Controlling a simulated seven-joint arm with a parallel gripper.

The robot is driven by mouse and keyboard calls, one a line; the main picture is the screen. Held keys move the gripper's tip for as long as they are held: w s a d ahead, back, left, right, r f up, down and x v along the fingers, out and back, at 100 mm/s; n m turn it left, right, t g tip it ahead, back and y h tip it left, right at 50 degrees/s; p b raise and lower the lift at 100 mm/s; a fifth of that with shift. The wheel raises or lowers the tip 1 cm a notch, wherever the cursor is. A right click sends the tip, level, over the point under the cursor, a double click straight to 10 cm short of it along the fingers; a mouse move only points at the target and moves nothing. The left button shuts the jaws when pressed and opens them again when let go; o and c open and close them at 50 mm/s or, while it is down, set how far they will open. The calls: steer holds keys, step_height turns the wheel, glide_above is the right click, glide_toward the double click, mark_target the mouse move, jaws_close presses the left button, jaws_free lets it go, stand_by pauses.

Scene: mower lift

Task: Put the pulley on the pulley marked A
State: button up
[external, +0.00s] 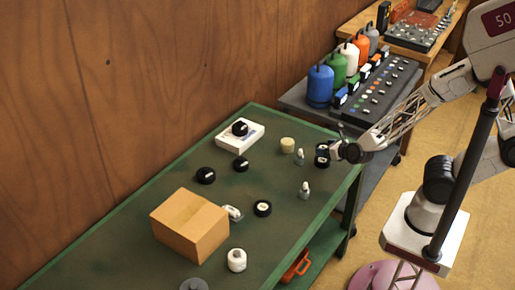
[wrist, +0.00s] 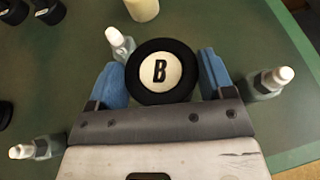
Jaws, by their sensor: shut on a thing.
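My gripper (wrist: 162,75) has blue fingers on either side of a black pulley with a white face marked B (wrist: 160,71), and is shut on it. In the external view my gripper (external: 328,151) and this pulley (external: 321,161) are near the right end of the green table. Other black pulleys lie on the table: one at the left (external: 205,175), a smaller one (external: 241,165) and one near the front (external: 262,208). Another dark piece (external: 240,128) sits on a white box. Their letters are too small to read, so I cannot tell which is A.
Small bottles stand close around my gripper, one beyond the pulley (wrist: 121,43), one right (wrist: 268,83) and one left (wrist: 36,149). A cream cylinder (external: 287,145), a cardboard box (external: 190,225) and a white jar (external: 236,260) stand on the green table (external: 120,225).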

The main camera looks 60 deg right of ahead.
steer(key=shift+f, duration=1.75)
steer(key=shift+f, duration=0.15)
steer(key=o, duration=1.1)
steer(key=shift+s+r, duration=0.1)
steer(key=shift+r, duration=0.1)
steer(key=shift+s+a+r, duration=0.15)
steer(key=shift+s+r, duration=0.05)
steer(key=shift+s, duration=0.2)
steer(key=shift+v, duration=5.45)
